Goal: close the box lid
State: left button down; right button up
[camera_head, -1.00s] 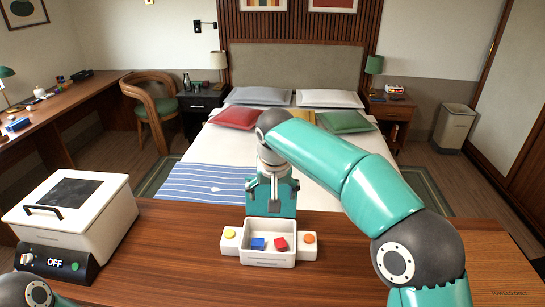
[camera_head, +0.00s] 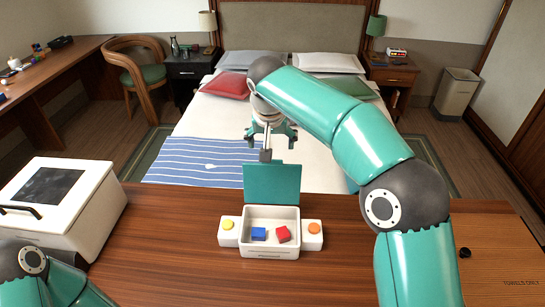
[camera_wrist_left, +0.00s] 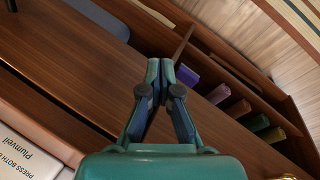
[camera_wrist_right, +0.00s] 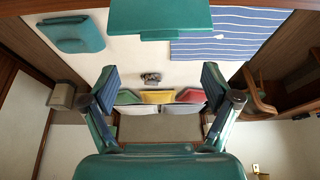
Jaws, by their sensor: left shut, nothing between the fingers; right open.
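The lid also shows at the top of the right wrist view (camera_wrist_right: 160,18). My right gripper (camera_head: 268,142) is above and beyond the lid in the head view, with its fingers apart and empty (camera_wrist_right: 160,80). My left gripper (camera_wrist_left: 161,68) is shut and empty, away from the box; only its arm shows at the head view's lower left.
Pads with a yellow button (camera_head: 228,225) and an orange button (camera_head: 314,228) flank the box. A larger white appliance (camera_head: 100,215) with a dark window stands at the left. The counter (camera_head: 165,235) is clear between it and the box. The bed (camera_head: 215,125) lies beyond.

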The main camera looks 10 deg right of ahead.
aim_at(272, 165)
jog(key=p+x, duration=0.1)
jog(key=x, duration=0.7)
jog(key=shift+w+f, duration=0.1)
jog(key=shift+f, duration=0.3)
